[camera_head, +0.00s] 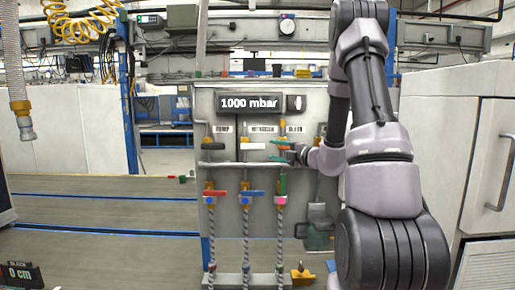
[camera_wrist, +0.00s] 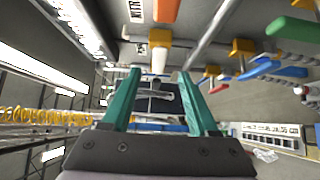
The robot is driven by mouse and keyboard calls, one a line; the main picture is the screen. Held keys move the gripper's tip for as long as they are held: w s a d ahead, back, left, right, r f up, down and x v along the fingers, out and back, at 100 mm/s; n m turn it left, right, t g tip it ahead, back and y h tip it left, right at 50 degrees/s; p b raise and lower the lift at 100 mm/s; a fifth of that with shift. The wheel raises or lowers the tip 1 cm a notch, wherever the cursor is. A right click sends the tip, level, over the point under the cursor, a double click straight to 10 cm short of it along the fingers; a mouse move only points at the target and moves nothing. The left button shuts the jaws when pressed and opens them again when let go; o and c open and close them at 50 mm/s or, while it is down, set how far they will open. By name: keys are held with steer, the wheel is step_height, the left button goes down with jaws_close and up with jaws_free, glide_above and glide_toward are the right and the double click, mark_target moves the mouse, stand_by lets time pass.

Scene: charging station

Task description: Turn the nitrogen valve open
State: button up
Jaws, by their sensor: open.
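The middle label (camera_head: 264,129) on the grey panel appears to mark nitrogen. Below it, a white valve handle (camera_head: 252,146) lies roughly level. In the wrist view, the white handle (camera_wrist: 159,61) extends from a yellow valve body (camera_wrist: 160,37) and lines up with the space between my teal fingers. My gripper (camera_head: 274,150) is open just right of the white handle in the head view. The wrist view also shows my gripper (camera_wrist: 160,74) with its jaws apart and nothing clamped. I cannot tell whether the handle's end is between the fingertips or just beyond them.
A black handle (camera_head: 222,145) is left of the white one; an orange handle (camera_wrist: 166,9) is close by. Red (camera_head: 215,192), blue (camera_head: 250,193) and green (camera_head: 283,185) handles sit lower on the panel. A pressure display (camera_head: 249,104) reads 1000 mbar. A white cabinet (camera_head: 450,140) stands right.

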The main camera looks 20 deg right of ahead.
mark_target(259, 147)
steer(key=x, duration=0.9)
steer(key=shift+w+a, duration=0.15)
steer(key=shift+a, duration=0.05)
jaws_close()
stand_by(1.1)
